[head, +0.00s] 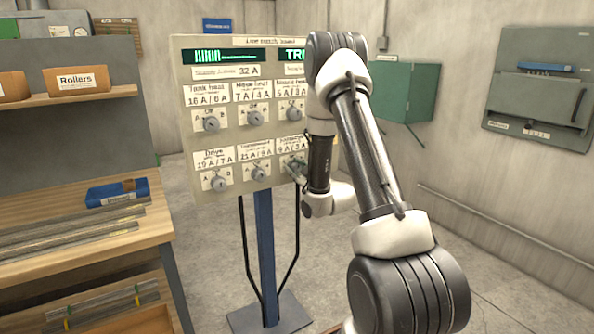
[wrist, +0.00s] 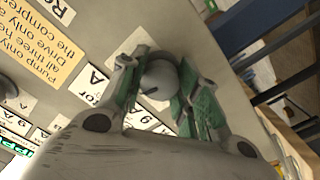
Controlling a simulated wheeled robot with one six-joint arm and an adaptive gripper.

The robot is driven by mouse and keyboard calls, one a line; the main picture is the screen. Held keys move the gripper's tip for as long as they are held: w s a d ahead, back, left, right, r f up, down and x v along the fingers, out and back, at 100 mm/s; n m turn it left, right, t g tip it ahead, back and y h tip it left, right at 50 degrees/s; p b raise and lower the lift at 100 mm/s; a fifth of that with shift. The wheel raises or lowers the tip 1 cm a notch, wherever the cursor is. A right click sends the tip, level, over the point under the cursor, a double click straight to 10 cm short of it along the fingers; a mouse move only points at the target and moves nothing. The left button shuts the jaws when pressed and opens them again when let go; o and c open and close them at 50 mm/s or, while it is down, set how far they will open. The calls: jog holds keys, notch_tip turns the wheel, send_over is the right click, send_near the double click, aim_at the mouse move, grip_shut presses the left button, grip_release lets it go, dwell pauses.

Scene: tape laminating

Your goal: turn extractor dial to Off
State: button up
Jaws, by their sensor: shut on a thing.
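The control board (head: 225,97) stands on a post and carries two rows of grey dials. My gripper (head: 296,171) is at the lower right dial, and my arm covers part of that dial and its label. In the wrist view, the grey round dial (wrist: 158,76) sits between the green fingers of my gripper (wrist: 163,78), which is shut on it. A label beside it ends in "tor", with an A mark (wrist: 97,76). The dial's pointer direction is hard to tell.
A workbench (head: 90,240) with a blue bin (head: 117,192) and metal bars stands at the left. A green cabinet (head: 404,92) and a grey wall panel (head: 540,85) are at the right. Open floor lies right of the post.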

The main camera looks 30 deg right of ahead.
jog(key=shift+r+n, duration=0.1)
jog(key=shift+n, duration=1.1)
jog(key=shift+w, duration=0.1)
jog(key=o, duration=1.1)
jog(key=shift+c, duration=0.2)
jog(key=s, duration=0.7)
jog(key=shift+s, duration=0.25)
